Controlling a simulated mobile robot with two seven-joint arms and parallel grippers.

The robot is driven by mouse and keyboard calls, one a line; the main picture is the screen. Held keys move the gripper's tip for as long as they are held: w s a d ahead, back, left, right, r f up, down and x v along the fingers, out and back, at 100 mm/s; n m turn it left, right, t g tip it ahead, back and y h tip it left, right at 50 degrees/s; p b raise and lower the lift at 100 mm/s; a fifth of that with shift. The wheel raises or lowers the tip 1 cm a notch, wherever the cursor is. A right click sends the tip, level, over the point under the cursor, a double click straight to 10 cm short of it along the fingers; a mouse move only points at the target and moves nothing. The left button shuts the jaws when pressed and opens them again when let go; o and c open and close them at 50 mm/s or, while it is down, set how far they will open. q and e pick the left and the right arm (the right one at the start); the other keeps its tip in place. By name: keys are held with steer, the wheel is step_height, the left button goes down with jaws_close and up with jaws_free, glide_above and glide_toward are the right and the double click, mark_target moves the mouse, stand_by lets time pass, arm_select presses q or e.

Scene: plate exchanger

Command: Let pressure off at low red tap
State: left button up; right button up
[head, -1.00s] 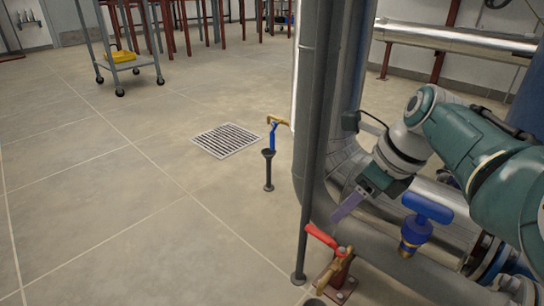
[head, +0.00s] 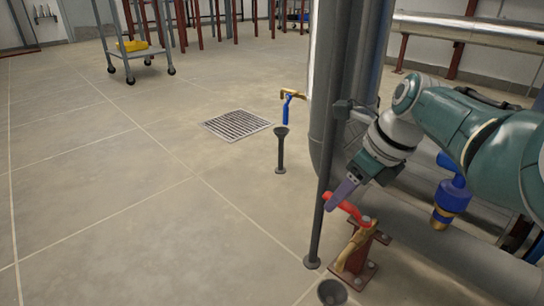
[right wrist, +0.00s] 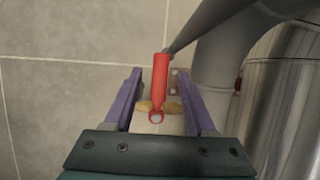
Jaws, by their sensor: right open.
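The low tap has a red lever handle (head: 350,208) on a brass body (head: 354,250), mounted on a red-brown bracket on the floor. My right gripper (head: 337,196) is at the outer part of the red lever in the head view. In the right wrist view, its two purple fingers (right wrist: 163,98) stand apart, open, with the red lever (right wrist: 160,85) lying lengthwise between them. A gap shows on each side of the lever, and neither finger visibly touches it. The brass body is partly hidden under the lever in that view. My left gripper is out of view.
A thin dark vertical pipe (head: 324,220) stands close beside the tap and gripper. A dark funnel (head: 332,292) is below the tap. A blue-handled valve (head: 452,185) is at right. A blue-levered tap (head: 287,108) and floor grate (head: 238,124) lie farther back. The left floor is clear.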

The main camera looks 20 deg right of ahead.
jaws_close()
stand_by(0.3)
stand_by(1.1)
